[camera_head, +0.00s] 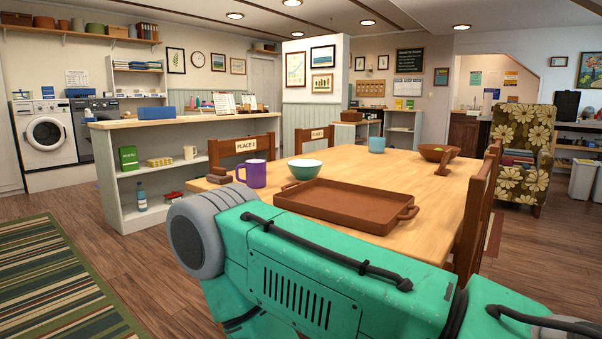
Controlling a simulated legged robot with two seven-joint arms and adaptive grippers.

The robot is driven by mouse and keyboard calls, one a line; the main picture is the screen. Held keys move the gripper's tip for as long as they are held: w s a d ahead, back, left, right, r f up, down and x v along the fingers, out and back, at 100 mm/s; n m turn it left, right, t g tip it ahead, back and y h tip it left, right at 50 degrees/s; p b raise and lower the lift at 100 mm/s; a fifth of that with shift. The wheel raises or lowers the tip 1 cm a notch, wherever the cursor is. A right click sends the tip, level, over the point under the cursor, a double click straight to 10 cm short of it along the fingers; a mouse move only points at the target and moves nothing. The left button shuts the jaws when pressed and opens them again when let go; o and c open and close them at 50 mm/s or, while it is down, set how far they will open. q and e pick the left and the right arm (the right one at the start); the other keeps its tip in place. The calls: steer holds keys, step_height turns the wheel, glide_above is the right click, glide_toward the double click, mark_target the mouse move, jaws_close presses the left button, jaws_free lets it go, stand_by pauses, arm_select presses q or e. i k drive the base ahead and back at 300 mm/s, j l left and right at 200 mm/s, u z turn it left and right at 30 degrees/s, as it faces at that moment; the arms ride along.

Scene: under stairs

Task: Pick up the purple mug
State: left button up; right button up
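The purple mug (256,174) stands upright near the left end of the wooden dining table (405,170). Its handle points left. A teal bowl (305,169) is just to its right, with a small gap between them. Neither of my grippers shows in the head view. A large green body part with a grey round end fills the lower middle and right, in front of the table, and hides part of its near side.
A brown tray (345,213) lies right of the mug. A light blue cup (376,145) and a brown bowl (436,153) stand farther back. Chairs (242,147) line the far side. A shelf counter (180,122) is behind. Wooden floor left of the table is open.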

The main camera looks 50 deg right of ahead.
mark_target(256, 168)
steer(key=z, duration=1.4)
